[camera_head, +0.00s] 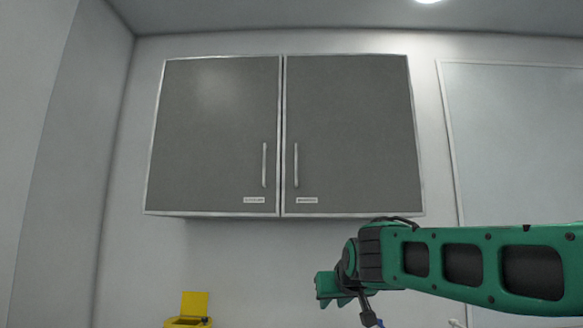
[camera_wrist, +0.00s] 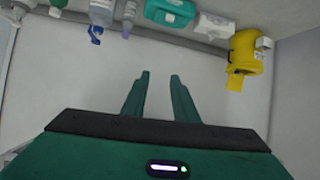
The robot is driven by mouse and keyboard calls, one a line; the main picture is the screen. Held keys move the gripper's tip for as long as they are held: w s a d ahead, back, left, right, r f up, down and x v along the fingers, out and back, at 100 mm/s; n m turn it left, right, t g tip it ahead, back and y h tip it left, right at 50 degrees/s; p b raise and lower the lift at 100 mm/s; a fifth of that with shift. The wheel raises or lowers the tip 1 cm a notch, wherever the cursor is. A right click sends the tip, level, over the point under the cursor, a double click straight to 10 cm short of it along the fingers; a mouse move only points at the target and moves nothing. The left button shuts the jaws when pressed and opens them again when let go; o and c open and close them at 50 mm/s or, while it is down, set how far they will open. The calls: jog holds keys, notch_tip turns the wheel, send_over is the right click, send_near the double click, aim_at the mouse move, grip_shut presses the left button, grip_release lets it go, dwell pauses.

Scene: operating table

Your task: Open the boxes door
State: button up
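A wall cabinet with two grey doors hangs on the back wall in the head view. The left door (camera_head: 212,135) and the right door (camera_head: 350,135) are both shut. The left handle (camera_head: 264,164) and the right handle (camera_head: 296,164) are vertical bars near the middle seam. My green arm reaches in from the right below the cabinet, and its end is apart from the handles. In the wrist view my gripper (camera_wrist: 160,75) has its two fingers apart with nothing between them. The fingertips are not clear in the head view.
A yellow container (camera_head: 190,312) with a raised lid stands at the bottom of the head view. It seems to show in the wrist view (camera_wrist: 244,58) too, near several bottles (camera_wrist: 103,12) and a green box (camera_wrist: 170,12). The wall right below the cabinet is clear.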

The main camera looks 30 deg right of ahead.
jog(key=w+a+r+t+h, duration=0.1)
jog(key=w+r+t, duration=0.15)
jog(key=r, duration=0.65)
jog(key=w+r+t+h, duration=0.15)
jog(key=w+r, duration=0.25)
jog(key=r, duration=0.4)
jog(key=t+h, duration=0.1)
jog(key=t, duration=0.5)
send_near(296, 156)
jog(key=x, duration=0.8)
grip_shut()
jog(key=shift+a, duration=0.1)
